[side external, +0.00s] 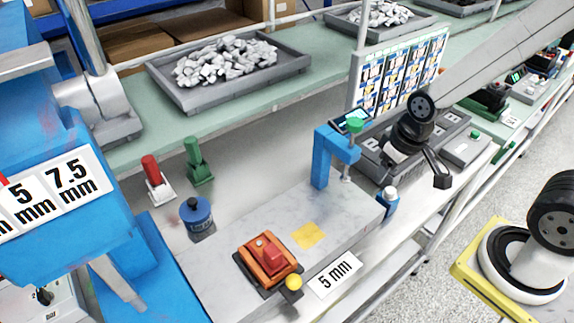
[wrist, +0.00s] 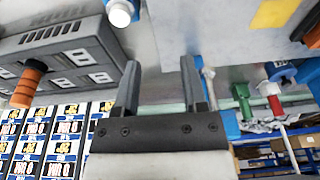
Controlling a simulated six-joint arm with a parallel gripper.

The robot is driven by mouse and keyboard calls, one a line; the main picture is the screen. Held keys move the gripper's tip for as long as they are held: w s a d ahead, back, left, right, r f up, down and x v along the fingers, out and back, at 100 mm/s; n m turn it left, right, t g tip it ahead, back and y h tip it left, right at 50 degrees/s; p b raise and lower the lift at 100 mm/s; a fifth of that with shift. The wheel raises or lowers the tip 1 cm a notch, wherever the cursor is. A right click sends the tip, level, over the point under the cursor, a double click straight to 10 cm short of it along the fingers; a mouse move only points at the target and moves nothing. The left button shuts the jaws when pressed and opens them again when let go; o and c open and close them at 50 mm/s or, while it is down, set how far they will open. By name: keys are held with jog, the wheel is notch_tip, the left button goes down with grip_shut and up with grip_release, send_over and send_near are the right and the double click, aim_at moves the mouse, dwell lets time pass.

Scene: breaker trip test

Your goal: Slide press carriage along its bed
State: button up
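The press carriage (side external: 268,262) is an orange block with a red part on top and a yellow knob (side external: 293,283) at its near corner. It sits at the near left end of the grey bed (side external: 345,212). A yellow patch (side external: 309,234) lies on the bed beside it. A blue press frame (side external: 322,158) with a green knob stands at the bed's far end. My gripper (side external: 440,178) is beyond the press, to the right, well apart from the carriage. In the wrist view my gripper (wrist: 159,62) has its fingers apart with nothing between them. The carriage's edge (wrist: 313,32) shows at upper right.
A blue post with a white cap (side external: 389,196) stands by the bed's right edge. A grey slotted fixture (side external: 375,160) lies near my gripper, before a label board (side external: 402,75). Red (side external: 152,172) and green (side external: 196,160) upright pieces and a blue cylinder (side external: 197,217) stand left.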

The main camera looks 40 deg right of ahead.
jog(key=s+a+f+m+g+y, duration=0.5)
jog(key=s+a+g+y, duration=0.25)
jog(key=s+a, duration=0.4)
jog(key=a+r+m+y, duration=0.1)
jog(key=a+m+y, duration=0.45)
jog(key=a, duration=0.25)
jog(key=w+a+f+m+t+y, duration=0.2)
jog(key=w+m+t+y, duration=0.2)
jog(key=w+m+t, duration=0.2)
jog(key=shift+w+m+t, duration=0.15)
jog(key=shift+m+t, duration=0.5)
jog(key=shift+t, duration=0.7)
jog(key=shift+a+f, duration=0.1)
jog(key=shift+a, duration=0.15)
jog(key=w+a, duration=0.1)
jog(key=a, duration=0.6)
jog(key=shift+w+a, duration=0.15)
jog(key=shift+w, duration=0.1)
